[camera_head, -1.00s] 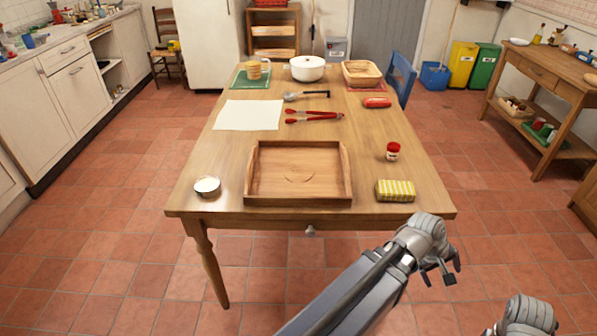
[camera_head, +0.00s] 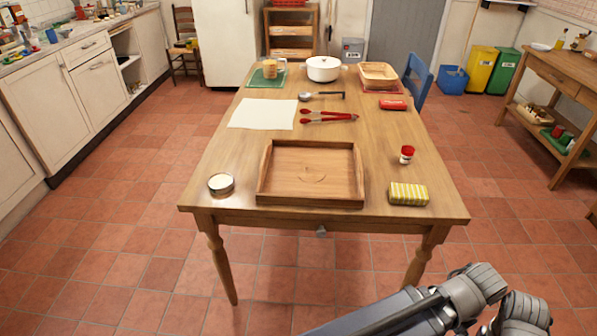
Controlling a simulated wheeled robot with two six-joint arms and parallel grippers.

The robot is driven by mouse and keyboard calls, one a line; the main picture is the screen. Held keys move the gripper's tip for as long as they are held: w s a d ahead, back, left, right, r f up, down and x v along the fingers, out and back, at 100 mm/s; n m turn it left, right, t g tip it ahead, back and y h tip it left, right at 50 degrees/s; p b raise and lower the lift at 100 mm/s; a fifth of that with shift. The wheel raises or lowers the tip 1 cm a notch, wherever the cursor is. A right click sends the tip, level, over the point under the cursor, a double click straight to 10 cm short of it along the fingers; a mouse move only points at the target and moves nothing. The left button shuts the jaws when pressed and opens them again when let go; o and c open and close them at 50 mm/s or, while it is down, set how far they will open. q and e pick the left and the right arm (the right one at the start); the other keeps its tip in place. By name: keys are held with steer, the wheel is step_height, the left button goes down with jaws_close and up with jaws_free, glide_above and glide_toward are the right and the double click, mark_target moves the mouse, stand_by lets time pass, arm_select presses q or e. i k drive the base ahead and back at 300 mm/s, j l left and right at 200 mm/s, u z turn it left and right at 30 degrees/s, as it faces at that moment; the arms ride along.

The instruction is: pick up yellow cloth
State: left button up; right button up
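The yellow cloth (camera_head: 408,194) is a small folded block with yellow and white stripes. It lies at the near right corner of the wooden table (camera_head: 225,155), to the right of the wooden tray (camera_head: 312,199). Nothing is touching it. Grey links of my arms show at the bottom right, below and in front of the table edge, apart from the cloth. No gripper fingertips show clearly, and I cannot tell which arm each link belongs to.
A red-capped jar (camera_head: 407,155) stands behind the cloth. A round tin (camera_head: 221,184) is left of the tray. Red-handled tongs (camera_head: 328,117), a ladle (camera_head: 322,95), white paper (camera_head: 262,113) and a white pot (camera_head: 323,69) are farther back. The tabletop around the cloth is clear.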

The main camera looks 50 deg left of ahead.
mark_target(400, 193)
steer(key=u, duration=0.85)
steer(key=i+u, duration=0.2)
steer(key=u, duration=0.2)
steer(key=i, duration=0.3)
steer(key=k+z, duration=0.1)
steer(key=k, duration=0.2)
steer(key=l, duration=0.1)
